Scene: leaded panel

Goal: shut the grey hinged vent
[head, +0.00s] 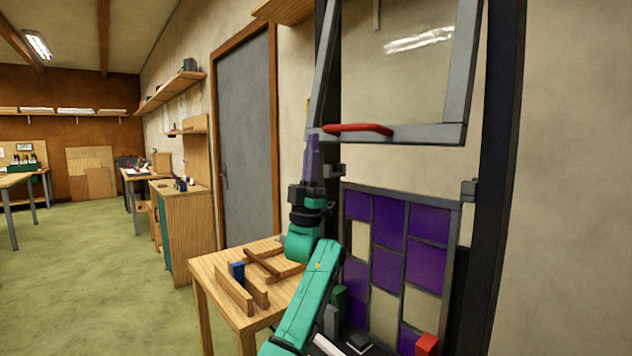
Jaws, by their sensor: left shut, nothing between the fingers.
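The grey hinged vent (463,70) is a grey-framed clear pane at the upper right of the head view. Its lower edge stands out from the dark upright frame, so it is open. A red handle (358,128) runs along its bottom rail. My left gripper (312,143) points upward with its fingers shut and empty. Its tips are at the vent's lower left corner, left of the red handle; I cannot tell whether they touch the frame. The vent's top edge is out of view. My right gripper is not in view.
Below the vent is a leaded panel (427,265) of purple and cream panes, with small grey catches (469,190) near its top. A wooden table (214,290) with wooden pieces stands left of my arm. A red block (426,344) sits low right. Open floor lies left.

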